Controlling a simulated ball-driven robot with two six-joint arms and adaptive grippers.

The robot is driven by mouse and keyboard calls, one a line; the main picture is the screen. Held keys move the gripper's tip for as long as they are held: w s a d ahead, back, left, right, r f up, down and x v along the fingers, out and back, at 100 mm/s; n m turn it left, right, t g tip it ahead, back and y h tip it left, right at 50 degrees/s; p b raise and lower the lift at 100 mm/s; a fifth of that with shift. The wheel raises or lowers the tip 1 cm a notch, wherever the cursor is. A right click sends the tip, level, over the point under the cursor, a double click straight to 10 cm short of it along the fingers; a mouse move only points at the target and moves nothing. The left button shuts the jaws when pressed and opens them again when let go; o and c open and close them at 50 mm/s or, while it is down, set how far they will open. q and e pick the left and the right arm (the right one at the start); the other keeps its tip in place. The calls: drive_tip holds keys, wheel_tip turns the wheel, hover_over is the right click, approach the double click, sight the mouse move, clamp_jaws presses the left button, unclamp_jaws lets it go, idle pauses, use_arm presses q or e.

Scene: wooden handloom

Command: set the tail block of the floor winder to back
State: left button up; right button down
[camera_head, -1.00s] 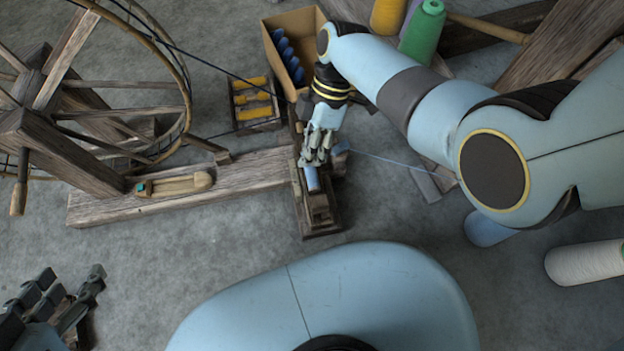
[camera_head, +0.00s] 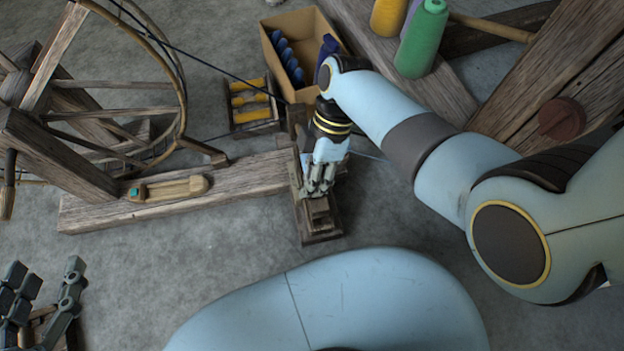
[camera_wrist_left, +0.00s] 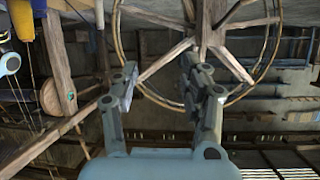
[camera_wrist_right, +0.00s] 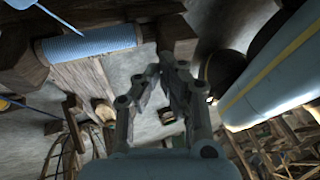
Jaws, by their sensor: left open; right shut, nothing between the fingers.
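The floor winder has a large spoked wheel (camera_head: 110,85) at the left of the head view and a long wooden base plank (camera_head: 240,180). A short wooden crosspiece at its right end carries a small block (camera_head: 319,213), which looks like the tail block. My right gripper (camera_head: 322,190) is shut and empty, just above this crosspiece, and hides part of it. In the right wrist view a blue-wound bobbin (camera_wrist_right: 90,42) lies beside a wooden block (camera_wrist_right: 176,38), close to the fingertips. Contact cannot be told. My left gripper (camera_head: 45,295) is open and empty at the lower left.
A cardboard box (camera_head: 270,45) with blue bobbins and a small rack (camera_head: 252,104) of yellow bobbins stand behind the winder. A wooden shuttle (camera_head: 170,189) lies on the plank. A green cone (camera_head: 422,40) and loom beams are at the upper right. Floor in front is clear.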

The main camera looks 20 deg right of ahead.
drive_tip(key=shift+s+a+p, duration=0.1)
drive_tip(key=shift+s+p, duration=0.55)
drive_tip(key=shift+p, duration=0.05)
drive_tip(key=shift+s+f, duration=0.15)
drive_tip(key=shift+s, duration=0.2)
use_arm(q)
drive_tip(key=f+g, duration=0.1)
drive_tip(key=s+f+g, duration=0.1)
drive_tip(key=g, duration=0.1)
drive_tip(key=shift+s+a+f, duration=0.1)
drive_tip(key=shift+s+a, duration=0.15)
drive_tip(key=shift+s, duration=0.05)
use_arm(e)
drive_tip(key=shift+s+a+f, duration=0.1)
drive_tip(key=shift+s+f, duration=0.05)
drive_tip(key=shift+s, duration=0.1)
drive_tip(key=v, duration=1.2)
drive_tip(key=shift+w+r, duration=0.2)
drive_tip(key=shift+w, duration=0.25)
